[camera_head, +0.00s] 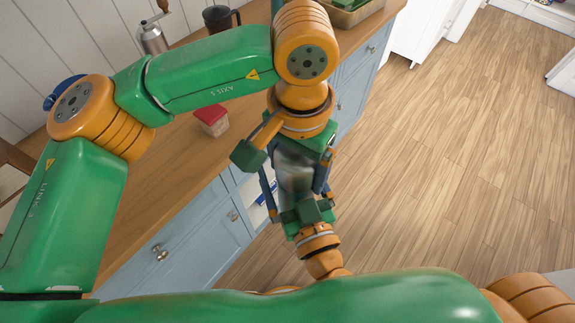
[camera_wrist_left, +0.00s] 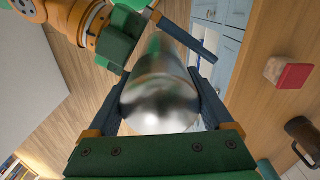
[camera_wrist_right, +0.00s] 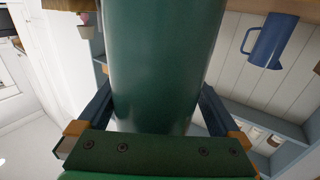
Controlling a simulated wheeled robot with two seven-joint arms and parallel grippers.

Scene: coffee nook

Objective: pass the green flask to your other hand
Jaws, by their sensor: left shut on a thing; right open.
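The green flask (camera_head: 294,178) is held in the air between my two grippers, in front of the counter; its silver metal end shows in the head view. In the left wrist view the metal end of the flask (camera_wrist_left: 160,100) sits between the fingers of my left gripper (camera_head: 296,170), which is shut on it. My right gripper (camera_head: 303,203) is open, just below in the head view and facing the left one. In the right wrist view the green body of the flask (camera_wrist_right: 165,70) fills the space between its parted fingers. Contact with the right fingers cannot be told.
Blue cabinets (camera_head: 185,245) are below. The wooden floor (camera_head: 440,150) at right is clear.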

